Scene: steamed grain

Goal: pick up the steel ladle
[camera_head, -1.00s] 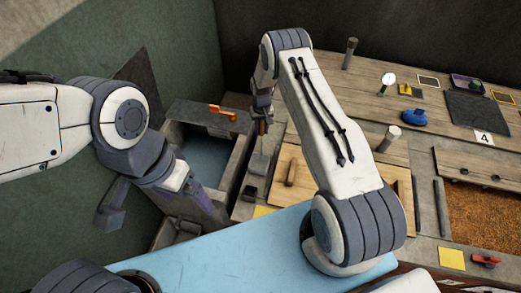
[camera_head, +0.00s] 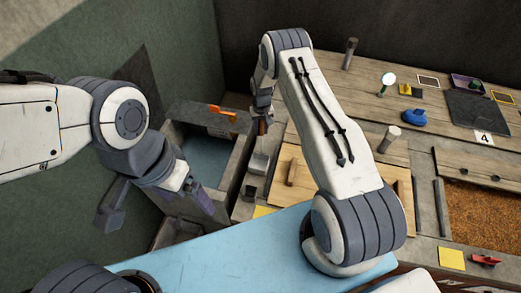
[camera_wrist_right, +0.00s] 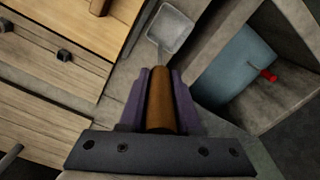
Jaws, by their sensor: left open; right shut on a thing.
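The steel ladle has a square grey scoop (camera_head: 258,163) and a brown wooden handle. In the right wrist view its scoop (camera_wrist_right: 172,27) points away from me and the handle (camera_wrist_right: 161,100) lies between the purple fingers. My right gripper (camera_head: 262,122) is shut on the handle, with the scoop hanging below it in the head view. I cannot tell whether the scoop touches the surface beneath. My left gripper (camera_head: 205,200) is open and empty, over the near end of the grey trough at the left.
A blue-bottomed basin (camera_head: 205,155) with an orange-red piece (camera_head: 222,113) at its far edge lies left of the ladle. A small dark block (camera_head: 250,191) sits near the scoop. A wooden board (camera_head: 292,170) is to the right, and a grain bin (camera_head: 485,217) is farther right.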

